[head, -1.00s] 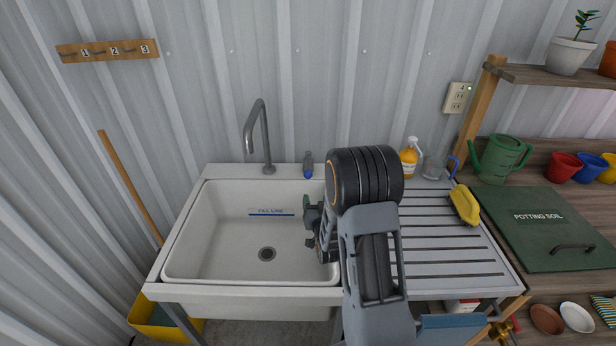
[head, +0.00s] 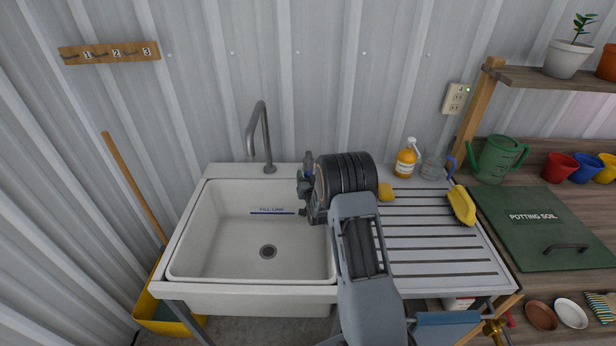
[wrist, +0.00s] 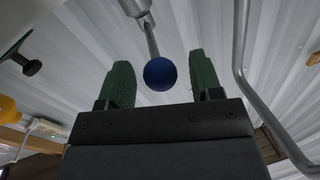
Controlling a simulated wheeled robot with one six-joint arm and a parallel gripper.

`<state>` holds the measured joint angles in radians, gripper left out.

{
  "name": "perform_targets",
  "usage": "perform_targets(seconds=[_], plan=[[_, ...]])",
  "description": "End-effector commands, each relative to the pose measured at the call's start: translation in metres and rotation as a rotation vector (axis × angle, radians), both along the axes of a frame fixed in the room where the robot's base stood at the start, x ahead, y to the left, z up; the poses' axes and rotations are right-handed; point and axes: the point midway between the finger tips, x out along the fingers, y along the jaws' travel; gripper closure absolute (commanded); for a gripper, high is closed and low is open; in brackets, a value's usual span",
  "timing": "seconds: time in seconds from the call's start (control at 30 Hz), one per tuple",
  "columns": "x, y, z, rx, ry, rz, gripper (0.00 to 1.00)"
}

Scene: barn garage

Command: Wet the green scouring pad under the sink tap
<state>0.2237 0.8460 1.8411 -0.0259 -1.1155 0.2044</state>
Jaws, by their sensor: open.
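I cannot make out a separate green scouring pad in either current view. The grey tap spout (head: 263,135) arches over the back of the white sink (head: 190,285); it also shows as a pipe in the wrist view (wrist: 240,60). The tap lever, grey with a blue knob (wrist: 160,74), stands right of the spout. My gripper (head: 303,180) is at the sink's back right, beside the lever. In the wrist view its green fingers (wrist: 158,66) are apart, with the blue knob showing between them. I cannot tell whether they touch it.
A yellow sponge (head: 386,191), an orange bottle (head: 406,160) and a yellow-headed brush (head: 462,206) are on the grooved drainboard (head: 440,252). The sink basin is empty around its drain (head: 268,252). A yellow tub (head: 165,320) stands below left.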

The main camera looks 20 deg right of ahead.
Motion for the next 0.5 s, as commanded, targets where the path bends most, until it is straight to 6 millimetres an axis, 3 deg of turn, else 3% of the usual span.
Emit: perform_targets(seconds=[0.23, 0.5], plan=[[0.0006, 0.0, 0.0001, 0.0, -0.001, 0.0, 0.41], [0.0005, 0.0, 0.0003, 0.0, -0.001, 0.001, 0.66]])
